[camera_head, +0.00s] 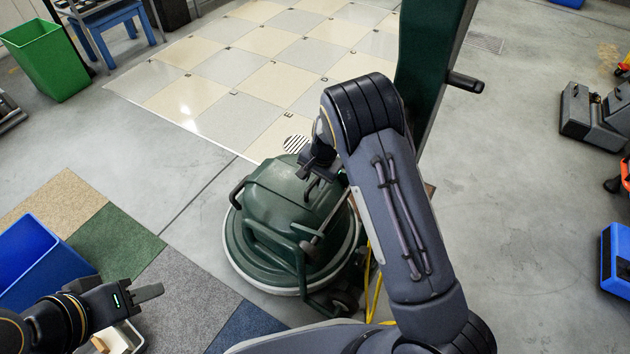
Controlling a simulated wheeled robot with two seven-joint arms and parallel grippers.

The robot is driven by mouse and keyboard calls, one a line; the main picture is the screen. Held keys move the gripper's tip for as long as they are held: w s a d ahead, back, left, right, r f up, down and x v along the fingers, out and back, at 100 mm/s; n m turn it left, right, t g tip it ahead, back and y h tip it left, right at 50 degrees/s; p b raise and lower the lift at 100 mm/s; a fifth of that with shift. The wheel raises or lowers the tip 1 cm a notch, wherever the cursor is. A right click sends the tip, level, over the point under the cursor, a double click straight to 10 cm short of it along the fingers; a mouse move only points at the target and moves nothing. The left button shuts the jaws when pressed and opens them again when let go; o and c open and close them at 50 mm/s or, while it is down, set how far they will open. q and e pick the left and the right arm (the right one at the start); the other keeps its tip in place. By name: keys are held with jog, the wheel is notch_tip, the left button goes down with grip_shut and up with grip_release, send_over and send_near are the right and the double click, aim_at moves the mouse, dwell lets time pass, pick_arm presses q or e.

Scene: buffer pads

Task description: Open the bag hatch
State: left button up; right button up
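I cannot tell which part is the bag hatch. My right gripper (312,182) points down at the top right of the machine's green housing, partly hidden by its own wrist; contact and finger opening are unclear.
A blue bin (40,262) and a tray (125,338) are near my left arm. A green bin (48,58) and a blue stool (110,25) are at upper left. Grey cases (580,112) and a blue box (615,260) are at right. Yellow cable (374,295) lies beside the machine.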

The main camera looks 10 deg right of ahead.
jog(key=shift+c, duration=0.4)
grip_shut()
jog(key=shift+r, duration=0.15)
jog(key=w+a+r+p, duration=0.9)
jog(key=a+r+p, duration=0.1)
jog(key=r, duration=0.1)
jog(key=shift+w, duration=0.4)
